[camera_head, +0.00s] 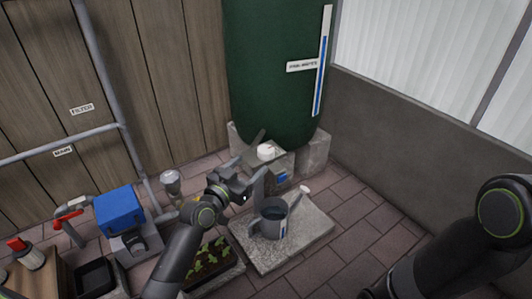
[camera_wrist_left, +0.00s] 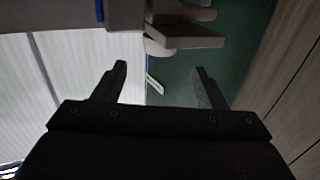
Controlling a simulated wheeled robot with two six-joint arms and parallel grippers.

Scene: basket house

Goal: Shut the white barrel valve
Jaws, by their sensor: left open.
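The green barrel (camera_head: 275,75) stands on grey blocks at the back. A white round knob (camera_head: 266,151), seemingly the barrel valve, sits low at its front on a grey fitting. In the left wrist view my left gripper (camera_wrist_left: 159,75) shows empty, with the green barrel (camera_wrist_left: 230,55) beyond. A pale rounded piece there may be the knob. The right arm is at the right edge; its gripper is not in view.
A grey watering can (camera_head: 271,219) stands on a concrete slab (camera_head: 305,235) below the barrel. A seedling tray (camera_head: 213,262) lies near my left arm. A blue-topped pump (camera_head: 120,211) and red-handled pipe valve (camera_head: 68,218) are left. A low grey wall (camera_head: 430,125) bounds the right.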

